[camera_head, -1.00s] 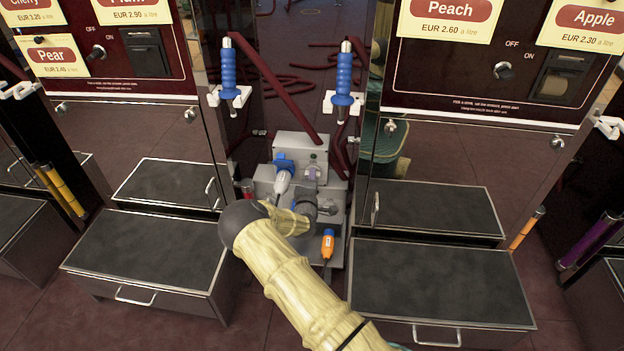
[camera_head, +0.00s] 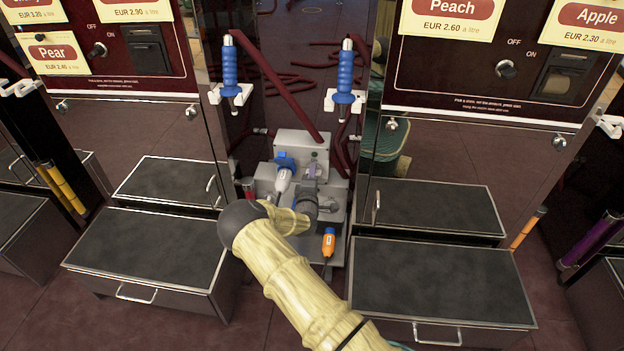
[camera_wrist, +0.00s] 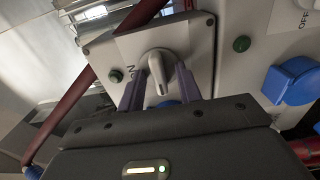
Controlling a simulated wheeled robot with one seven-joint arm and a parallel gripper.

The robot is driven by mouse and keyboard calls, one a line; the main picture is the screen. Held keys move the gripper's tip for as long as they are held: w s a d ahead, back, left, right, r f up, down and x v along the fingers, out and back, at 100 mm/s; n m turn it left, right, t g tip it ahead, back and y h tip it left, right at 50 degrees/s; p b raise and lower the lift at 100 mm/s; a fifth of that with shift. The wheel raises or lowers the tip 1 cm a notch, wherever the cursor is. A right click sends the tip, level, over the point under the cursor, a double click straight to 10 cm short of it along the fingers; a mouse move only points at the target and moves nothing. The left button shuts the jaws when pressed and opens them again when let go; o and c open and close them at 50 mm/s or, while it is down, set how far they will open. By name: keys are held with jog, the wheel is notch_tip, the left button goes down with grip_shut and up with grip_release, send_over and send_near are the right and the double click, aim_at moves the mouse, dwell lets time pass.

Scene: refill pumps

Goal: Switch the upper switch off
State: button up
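The upper switch is a grey rotary knob (camera_wrist: 158,72) on a light grey box (camera_wrist: 108,50) in the wrist view. Its lower end points down toward my gripper, and an ON label (camera_wrist: 131,73) is just left of it. In the head view the grey box (camera_head: 292,143) stands low between the two pump cabinets. My gripper (camera_wrist: 160,84) has its two purple fingers on either side of the knob, with the knob between them. The fingers look spread, with narrow gaps; contact is hard to judge. In the head view my gripper (camera_head: 312,172) is small and mostly hidden by my wrist.
A second box with an OFF label (camera_wrist: 306,18) and a blue socket cover (camera_wrist: 290,80) is close on the right. A blue plug (camera_head: 284,162) and an orange connector (camera_head: 328,243) are near my arm. Drawer-like steps (camera_head: 440,290) flank the narrow gap.

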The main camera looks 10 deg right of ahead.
jog(key=p+v, duration=0.4)
jog(key=v, duration=1.3)
jog(key=shift+s+p, duration=0.2)
jog(key=shift+p, duration=0.1)
jog(key=s+d+r+m+g+y, duration=0.3)
jog(key=s+r+m+g, duration=0.4)
jog(key=s+r, duration=0.45)
jog(key=s+d+r+m+g+y, duration=0.25)
jog(key=s+r+m+g, duration=0.55)
jog(key=s+r, duration=0.4)
notch_tip(320, 180, up, 34)
jog(key=p, duration=3.6)
jog(key=shift+s, duration=0.2)
